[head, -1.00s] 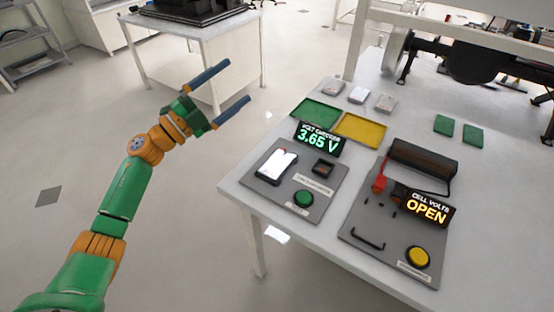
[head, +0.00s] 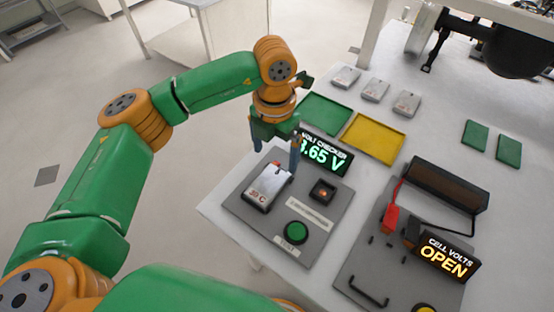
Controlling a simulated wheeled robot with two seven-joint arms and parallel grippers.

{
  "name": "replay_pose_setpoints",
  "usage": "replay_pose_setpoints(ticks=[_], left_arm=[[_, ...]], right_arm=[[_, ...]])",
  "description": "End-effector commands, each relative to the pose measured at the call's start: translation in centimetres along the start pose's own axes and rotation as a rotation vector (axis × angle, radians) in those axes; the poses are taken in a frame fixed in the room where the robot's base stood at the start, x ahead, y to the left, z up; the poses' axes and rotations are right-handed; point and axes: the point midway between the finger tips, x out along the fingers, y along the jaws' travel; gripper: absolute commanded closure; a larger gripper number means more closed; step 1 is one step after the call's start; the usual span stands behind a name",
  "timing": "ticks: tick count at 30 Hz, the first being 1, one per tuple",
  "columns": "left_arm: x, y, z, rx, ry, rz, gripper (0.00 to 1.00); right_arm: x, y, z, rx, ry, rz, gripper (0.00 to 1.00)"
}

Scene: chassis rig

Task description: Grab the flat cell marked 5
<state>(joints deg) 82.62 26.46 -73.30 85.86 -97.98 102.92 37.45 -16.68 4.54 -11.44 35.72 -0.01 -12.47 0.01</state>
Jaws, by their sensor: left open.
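A silver flat cell (head: 266,186) with red print lies on the grey volt checker board (head: 318,215), left of a small dark socket. Three more flat cells lie in a row at the back of the table: left (head: 346,77), middle (head: 375,89) and right (head: 406,103). I cannot read a 5 on any of them. My left gripper (head: 275,161) is open and empty, pointing down just above and behind the cell on the checker. Its fingers hide part of the checker's display. My right gripper is not in view.
The checker display (head: 326,152) reads 3.65 V in part. A green tray (head: 324,112) and a yellow tray (head: 373,138) lie behind it, both empty. On the right stand a cell volts display (head: 447,256) reading OPEN and a dark bracket (head: 446,184). Two green pads (head: 475,136) lie farther back.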

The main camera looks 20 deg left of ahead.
Motion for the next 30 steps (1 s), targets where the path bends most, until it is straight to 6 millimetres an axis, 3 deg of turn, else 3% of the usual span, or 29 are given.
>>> replay_pose_setpoints(ticks=[7, 10, 18, 27, 29, 30], left_arm=[[3.8, 0.1, -0.5, -0.001, 0.007, -0.003, 0.0], [5.8, 0.1, -0.4, -0.001, 0.004, -0.004, 0.0], [6.5, 0.1, -0.3, -0.001, 0.0, -0.005, 0.03], [6.5, 0.1, -0.3, -0.001, 0.0, -0.005, 0.84], [6.5, 0.1, -0.3, -0.001, 0.0, -0.005, 1.0], [6.5, 0.1, -0.3, -0.001, 0.0, -0.005, 1.0]], right_arm=[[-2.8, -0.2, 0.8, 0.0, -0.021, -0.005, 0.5], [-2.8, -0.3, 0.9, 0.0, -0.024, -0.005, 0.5], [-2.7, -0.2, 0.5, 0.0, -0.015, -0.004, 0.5], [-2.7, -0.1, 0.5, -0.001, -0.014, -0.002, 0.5], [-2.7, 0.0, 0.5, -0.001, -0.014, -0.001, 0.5], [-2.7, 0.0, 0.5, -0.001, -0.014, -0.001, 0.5]])
